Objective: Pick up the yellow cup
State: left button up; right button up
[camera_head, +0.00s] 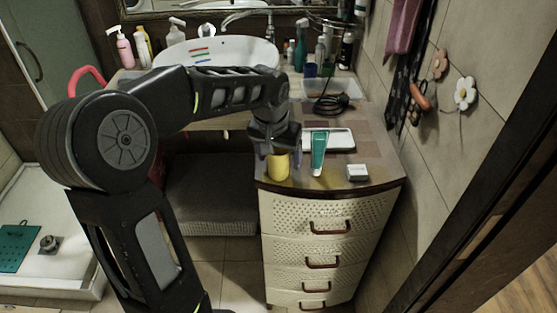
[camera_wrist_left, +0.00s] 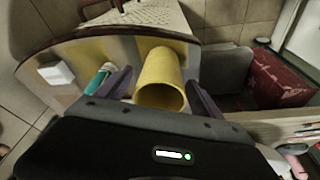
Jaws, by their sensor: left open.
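The yellow cup (camera_head: 278,166) stands on the front left of the counter above the drawers. My left gripper (camera_head: 276,150) is directly over it and hides its upper part in the head view. In the left wrist view the cup (camera_wrist_left: 160,82) shows its open rim and lies between the two open fingers of the left gripper (camera_wrist_left: 158,92). I cannot tell whether either finger touches the cup. My right gripper is not in view.
A green tube (camera_head: 319,153) lies just right of the cup, against a white tray (camera_head: 342,138). A small white box (camera_head: 356,172) sits near the counter's right front edge. A white basin (camera_head: 215,52) and several bottles stand behind.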

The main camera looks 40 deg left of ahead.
pick_arm(q)
jog(key=shift+w+f, duration=0.15)
jog(key=shift+f, duration=0.25)
jog(key=c, duration=1.4)
notch_tip(320, 180, up, 10)
jog(key=shift+r+b, duration=0.1)
jog(key=shift+b, duration=0.4)
dwell(0.3)
